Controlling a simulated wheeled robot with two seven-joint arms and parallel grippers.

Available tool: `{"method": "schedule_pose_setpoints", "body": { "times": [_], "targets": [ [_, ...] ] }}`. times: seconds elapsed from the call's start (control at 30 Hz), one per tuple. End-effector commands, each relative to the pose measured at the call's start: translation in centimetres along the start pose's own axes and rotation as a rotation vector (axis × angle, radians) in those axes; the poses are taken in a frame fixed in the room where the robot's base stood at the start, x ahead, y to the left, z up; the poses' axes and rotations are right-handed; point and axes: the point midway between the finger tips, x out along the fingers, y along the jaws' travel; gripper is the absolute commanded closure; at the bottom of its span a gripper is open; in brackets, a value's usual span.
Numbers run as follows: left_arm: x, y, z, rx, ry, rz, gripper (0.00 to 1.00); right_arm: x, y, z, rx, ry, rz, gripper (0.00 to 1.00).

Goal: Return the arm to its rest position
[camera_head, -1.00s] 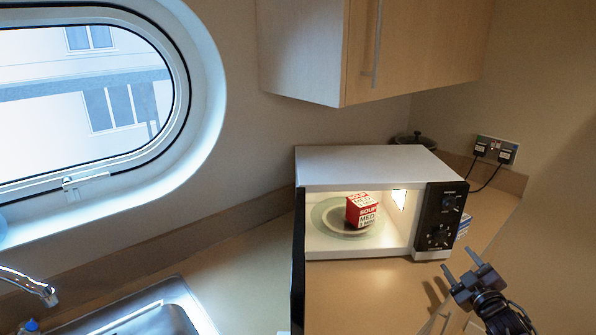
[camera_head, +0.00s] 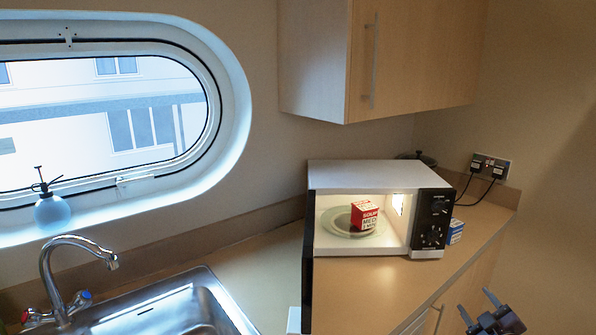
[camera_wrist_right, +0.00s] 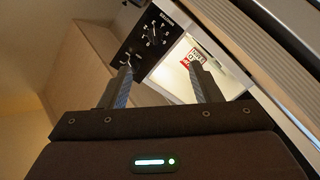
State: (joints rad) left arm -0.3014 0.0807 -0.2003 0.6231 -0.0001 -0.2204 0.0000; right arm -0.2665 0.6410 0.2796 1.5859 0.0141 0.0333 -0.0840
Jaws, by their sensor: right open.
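My right gripper (camera_head: 478,305) is at the lower right of the head view, in front of the counter, with its two fingers apart and nothing between them. Its open fingers also show in the right wrist view (camera_wrist_right: 162,85). The microwave (camera_head: 378,172) stands on the counter with its door open. A red and white soup box (camera_head: 364,214) sits on the glass plate (camera_head: 337,221) inside it. The box also shows small in the right wrist view (camera_wrist_right: 190,62). My left gripper is not in view.
The open microwave door (camera_head: 307,270) sticks out toward me at its left. A blue box (camera_head: 456,231) stands right of the microwave. A sink (camera_head: 190,305) with a tap (camera_head: 75,270) is at the lower left. A wall cupboard (camera_head: 400,60) hangs above. The counter front (camera_head: 400,285) is clear.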

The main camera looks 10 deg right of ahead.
Motion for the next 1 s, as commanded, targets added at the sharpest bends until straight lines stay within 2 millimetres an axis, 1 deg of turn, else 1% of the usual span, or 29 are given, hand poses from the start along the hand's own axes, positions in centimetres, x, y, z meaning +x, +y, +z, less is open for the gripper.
{"method": "schedule_pose_setpoints", "body": {
  "times": [0.03,0.17,0.3,0.47,0.57,0.67,0.7,0.77,0.8,0.87,0.9,0.97,1.0],
  "targets": [
    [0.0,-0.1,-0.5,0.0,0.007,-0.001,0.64,-0.1,-0.6,0.7,0.007,-0.016,-0.007,0.43],
    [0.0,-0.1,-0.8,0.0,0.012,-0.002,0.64,-0.5,-2.4,2.9,0.028,-0.062,-0.029,0.43],
    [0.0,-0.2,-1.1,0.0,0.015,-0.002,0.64,-1.3,-5.0,5.8,0.056,-0.126,-0.059,0.43],
    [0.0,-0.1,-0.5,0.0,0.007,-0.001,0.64,-3.0,-9.4,10.0,0.099,-0.226,-0.11,0.43],
    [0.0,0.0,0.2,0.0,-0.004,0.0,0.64,-4.9,-13.2,13.3,0.133,-0.309,-0.155,0.43],
    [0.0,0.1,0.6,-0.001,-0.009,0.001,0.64,-7.8,-18.4,17.1,0.173,-0.416,-0.217,0.43],
    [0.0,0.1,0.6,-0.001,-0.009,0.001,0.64,-9.3,-20.6,18.6,0.19,-0.463,-0.245,0.43],
    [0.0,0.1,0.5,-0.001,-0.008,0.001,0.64,-11.7,-24.1,20.6,0.212,-0.532,-0.288,0.43],
    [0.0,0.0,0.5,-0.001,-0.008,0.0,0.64,-13.5,-26.3,21.8,0.225,-0.577,-0.318,0.43],
    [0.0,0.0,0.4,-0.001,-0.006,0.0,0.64,-16.2,-29.7,23.4,0.244,-0.643,-0.363,0.43],
    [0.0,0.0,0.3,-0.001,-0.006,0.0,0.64,-18.2,-31.9,24.3,0.255,-0.687,-0.395,0.43],
    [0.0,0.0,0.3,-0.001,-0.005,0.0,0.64,-21.4,-35.2,25.4,0.27,-0.752,-0.442,0.43],
    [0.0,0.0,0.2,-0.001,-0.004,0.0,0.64,-23.5,-37.3,26.1,0.28,-0.795,-0.474,0.43]
  ]
}}
